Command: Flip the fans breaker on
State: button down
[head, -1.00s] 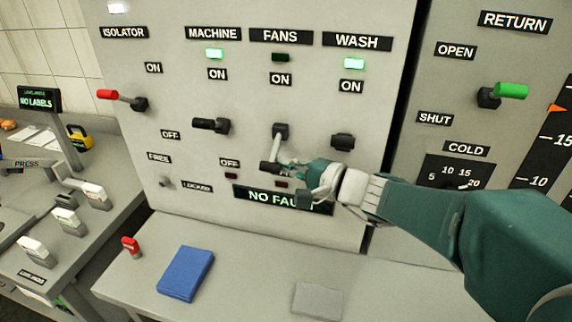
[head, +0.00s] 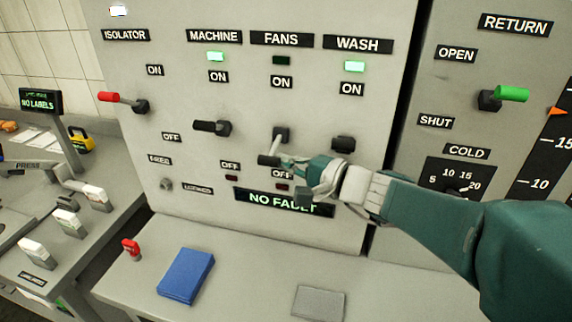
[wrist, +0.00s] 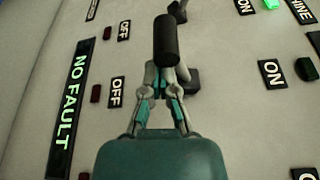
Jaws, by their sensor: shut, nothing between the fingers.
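The fans breaker (head: 281,134) is on the grey panel under the FANS label (head: 281,39). Its pale stem slants down and outward to a black grip (head: 268,160), nearer the OFF side. The lamp under FANS (head: 281,60) is dark. My gripper (head: 293,170) is shut with nothing between its fingers, just right of and below the black grip. In the wrist view the black grip (wrist: 166,40) stands right in front of my fingertips (wrist: 163,76), seemingly against or very near them.
The machine breaker (head: 212,127) is left of the fans one and the wash breaker (head: 343,144) right of it. Their lamps are green. The isolator's red handle (head: 109,97) is further left. A NO FAULT display (head: 258,197) sits below. A blue book (head: 186,276) lies on the ledge.

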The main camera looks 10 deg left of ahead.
jog(key=shift+s+r, duration=0.1)
jog(key=shift+r, duration=0.3)
dwell(0.3)
jog(key=v, duration=1.2)
jog(key=shift+f, duration=0.1)
